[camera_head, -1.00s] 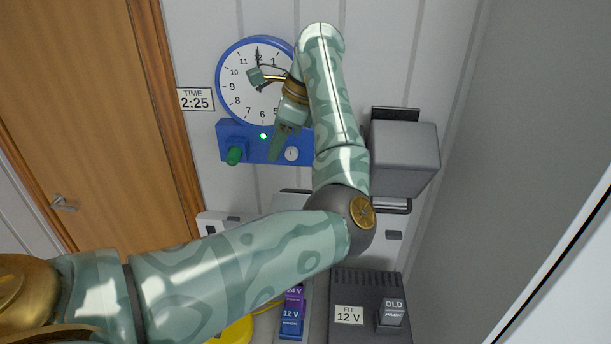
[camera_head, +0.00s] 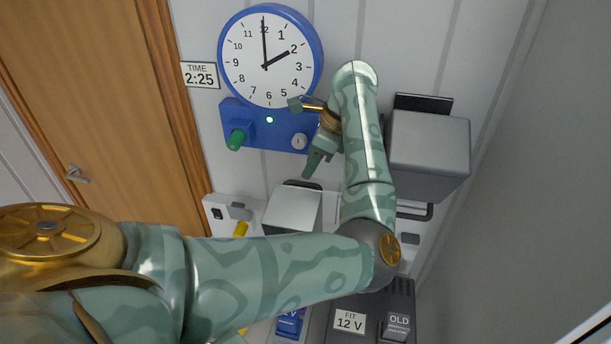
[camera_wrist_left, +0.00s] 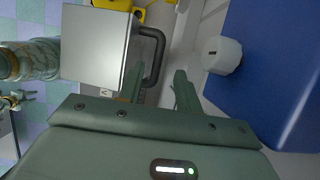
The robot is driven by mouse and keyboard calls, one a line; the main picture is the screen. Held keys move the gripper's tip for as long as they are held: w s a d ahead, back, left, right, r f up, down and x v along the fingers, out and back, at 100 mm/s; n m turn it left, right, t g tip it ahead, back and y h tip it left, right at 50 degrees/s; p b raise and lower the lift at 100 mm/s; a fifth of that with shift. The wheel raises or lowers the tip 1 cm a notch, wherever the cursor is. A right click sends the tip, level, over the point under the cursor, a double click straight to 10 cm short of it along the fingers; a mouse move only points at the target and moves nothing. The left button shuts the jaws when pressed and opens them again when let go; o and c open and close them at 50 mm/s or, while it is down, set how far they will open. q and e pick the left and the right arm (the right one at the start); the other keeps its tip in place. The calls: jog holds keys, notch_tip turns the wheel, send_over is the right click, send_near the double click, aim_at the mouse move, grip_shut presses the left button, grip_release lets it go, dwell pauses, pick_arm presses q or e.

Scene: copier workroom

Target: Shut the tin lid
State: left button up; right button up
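I cannot tell for certain which container is the tin. A pale grey box (camera_head: 292,208) with a dark bar along its back edge stands below the blue panel, partly behind my left arm. A grey box with a dark handle also shows in the left wrist view (camera_wrist_left: 98,48). A larger grey box (camera_head: 430,150) is on the right, with a dark plate behind it. My left gripper (camera_head: 300,140) is open and empty in front of the blue panel, above the pale box. Its fingers are apart in the wrist view (camera_wrist_left: 157,82). My right gripper is not clearly seen.
A blue-rimmed clock (camera_head: 270,55) reads about 2:00 beside a sign (camera_head: 200,75) saying 2:25. The blue panel (camera_head: 262,138) has a green knob (camera_head: 236,138) and a pale knob (camera_head: 298,142). A dark unit marked 12 V (camera_head: 372,300) stands in front. A door (camera_head: 95,100) is left.

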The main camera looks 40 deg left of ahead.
pick_arm(q)
jog(key=shift+x, duration=2.25)
jog(key=shift+s, duration=0.1)
grip_shut()
